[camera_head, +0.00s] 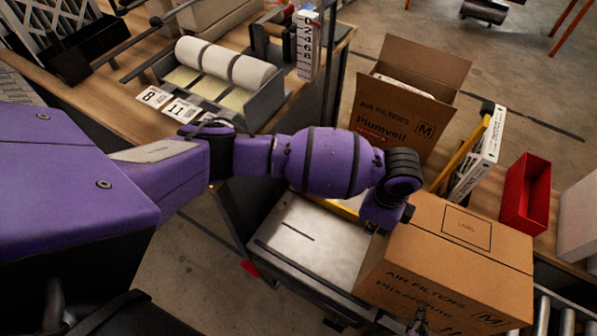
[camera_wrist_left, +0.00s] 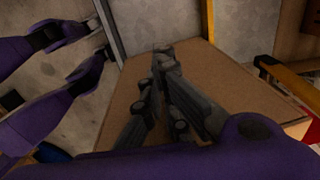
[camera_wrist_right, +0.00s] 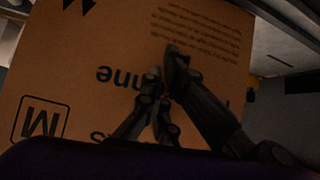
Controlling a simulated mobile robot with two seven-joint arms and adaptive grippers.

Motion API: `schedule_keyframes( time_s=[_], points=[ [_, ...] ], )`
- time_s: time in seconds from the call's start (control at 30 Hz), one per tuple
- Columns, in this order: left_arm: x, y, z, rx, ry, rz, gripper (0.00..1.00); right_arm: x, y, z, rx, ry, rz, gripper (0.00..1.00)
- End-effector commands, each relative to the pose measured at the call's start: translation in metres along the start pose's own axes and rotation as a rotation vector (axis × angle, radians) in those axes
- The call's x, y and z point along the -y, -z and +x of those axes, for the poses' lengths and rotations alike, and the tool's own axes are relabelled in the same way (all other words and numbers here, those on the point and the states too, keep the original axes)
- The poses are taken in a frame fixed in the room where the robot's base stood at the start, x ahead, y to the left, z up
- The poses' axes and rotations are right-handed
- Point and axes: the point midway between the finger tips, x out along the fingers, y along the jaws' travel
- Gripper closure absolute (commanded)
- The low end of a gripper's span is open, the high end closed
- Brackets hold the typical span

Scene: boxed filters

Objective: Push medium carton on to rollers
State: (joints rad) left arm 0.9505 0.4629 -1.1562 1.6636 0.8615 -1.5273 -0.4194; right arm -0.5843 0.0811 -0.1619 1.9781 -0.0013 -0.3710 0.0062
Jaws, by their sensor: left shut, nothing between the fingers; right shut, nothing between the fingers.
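The closed medium carton (camera_head: 465,235), brown with "AIR FILTERS" and an M printed on it, sits at the lower right in the head view. Metal rollers (camera_head: 567,318) show just right of it. My left arm reaches across to the carton's left side, where its fingers are hidden in the head view. In the left wrist view my left gripper (camera_wrist_left: 163,52) is shut and empty, close over a brown carton face (camera_wrist_left: 120,95). My right gripper (camera_wrist_right: 168,62) is shut and empty at the printed front face (camera_wrist_right: 75,75); contact is unclear. It shows partly at the bottom edge of the head view (camera_head: 418,322).
A steel plate (camera_head: 305,250) lies left of the carton. An open carton (camera_head: 400,105) stands behind, with a yellow-edged white part (camera_head: 478,155) and a red bin (camera_head: 527,193) to its right. A wooden bench (camera_head: 130,85) with a white roll (camera_head: 225,62) fills the upper left.

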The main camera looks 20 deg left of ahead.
Motion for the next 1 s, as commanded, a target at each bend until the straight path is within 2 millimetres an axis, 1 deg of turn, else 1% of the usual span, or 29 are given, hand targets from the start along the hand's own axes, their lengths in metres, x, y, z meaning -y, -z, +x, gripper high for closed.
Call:
schedule_keyframes(
  time_s=[0.27,0.7,0.83,1.0],
  points=[
    [0.002,0.003,-0.002,-0.001,0.004,0.002,1.00,0.001,0.002,0.000,-0.004,0.002,0.000,1.00],
    [0.001,0.044,-0.002,-0.002,0.003,0.003,1.00,0.001,0.003,0.000,-0.007,0.002,0.000,1.00],
    [0.002,0.050,-0.002,-0.001,0.004,0.002,1.00,0.001,0.003,0.000,-0.007,0.002,0.000,1.00],
    [0.002,0.051,-0.002,0.000,0.004,0.001,1.00,0.002,0.003,0.000,-0.007,0.002,0.000,1.00]
  ],
)
